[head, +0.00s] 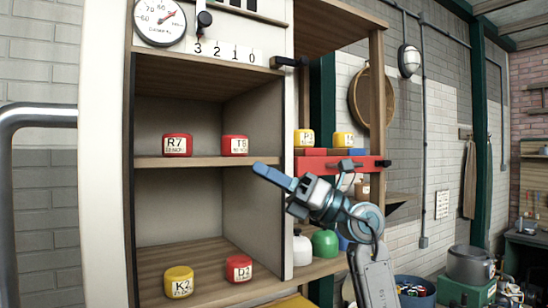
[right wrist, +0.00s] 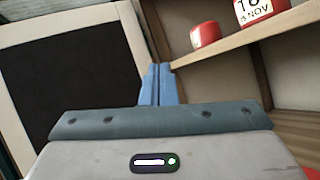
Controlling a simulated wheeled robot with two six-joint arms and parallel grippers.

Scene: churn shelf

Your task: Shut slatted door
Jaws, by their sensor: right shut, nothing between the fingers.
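The open cabinet has two visible bays, with a pale right-hand post (head: 289,180) and a tall cream upright (head: 105,150) on its left. No slats show in either view. A cream-framed dark panel (right wrist: 62,75) stands at the left of the right wrist view; I cannot tell whether it is the slatted door. My right gripper (head: 262,170) is shut and empty, pointing left in front of the middle shelf's right end. Its blue fingertips (right wrist: 158,72) are together in the wrist view; contact with the shelf cannot be told. My left gripper is not in view.
Red tins (head: 177,145) (head: 235,146) stand on the middle shelf (head: 190,162). A yellow tin (head: 179,282) and a red tin (head: 239,268) stand below. A black catch (head: 289,62) sticks out at upper right. A grey metal tube (head: 35,112) bends at far left.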

